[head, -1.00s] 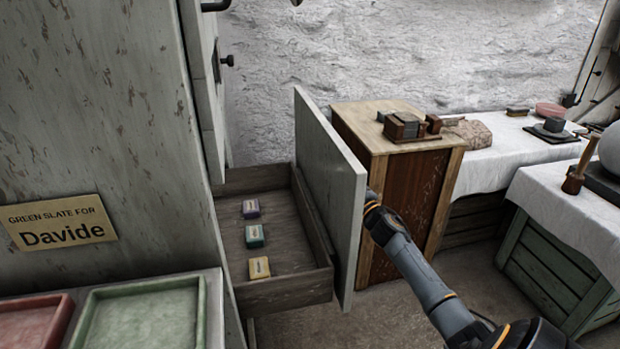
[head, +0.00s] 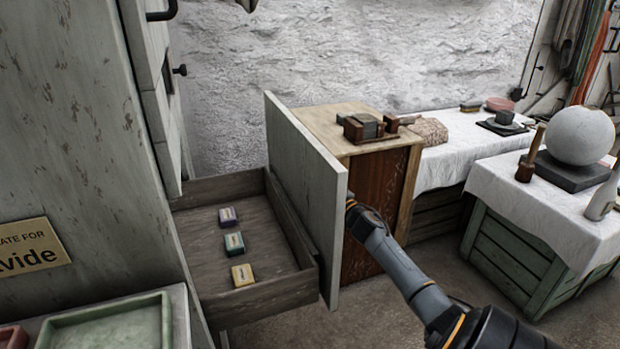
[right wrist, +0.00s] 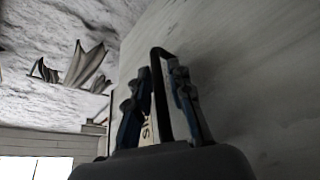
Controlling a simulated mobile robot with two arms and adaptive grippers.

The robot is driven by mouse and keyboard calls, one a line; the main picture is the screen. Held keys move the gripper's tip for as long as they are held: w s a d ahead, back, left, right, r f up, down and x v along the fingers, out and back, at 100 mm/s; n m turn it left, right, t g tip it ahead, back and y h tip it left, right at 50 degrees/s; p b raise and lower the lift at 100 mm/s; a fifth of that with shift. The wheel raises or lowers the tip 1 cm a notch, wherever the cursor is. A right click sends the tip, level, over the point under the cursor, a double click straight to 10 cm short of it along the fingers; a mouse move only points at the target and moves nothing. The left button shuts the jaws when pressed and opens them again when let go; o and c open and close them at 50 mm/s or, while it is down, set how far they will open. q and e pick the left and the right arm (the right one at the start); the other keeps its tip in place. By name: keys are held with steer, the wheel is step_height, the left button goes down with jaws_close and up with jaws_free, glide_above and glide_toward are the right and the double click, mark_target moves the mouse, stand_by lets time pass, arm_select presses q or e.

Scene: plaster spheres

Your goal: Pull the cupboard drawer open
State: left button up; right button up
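The cupboard (head: 70,130) stands at the left of the head view. Its drawer (head: 255,300) is pulled out, showing its inside, with a tall pale front panel (head: 305,190). My right arm reaches the outer face of the panel, which hides the fingertips in the head view. In the right wrist view my right gripper (right wrist: 163,90) has its fingers on both sides of the black drawer handle (right wrist: 156,54), close against it. My left gripper is out of view.
A wooden cabinet (head: 385,185) with small blocks on top stands just beyond the drawer front. A green crate table (head: 520,250) with a white cloth and a pale sphere (head: 580,136) is at the right. A green tray (head: 105,325) is at lower left. Bare floor lies below the drawer.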

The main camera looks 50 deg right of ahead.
steer(key=v, duration=1.2)
stand_by(0.5)
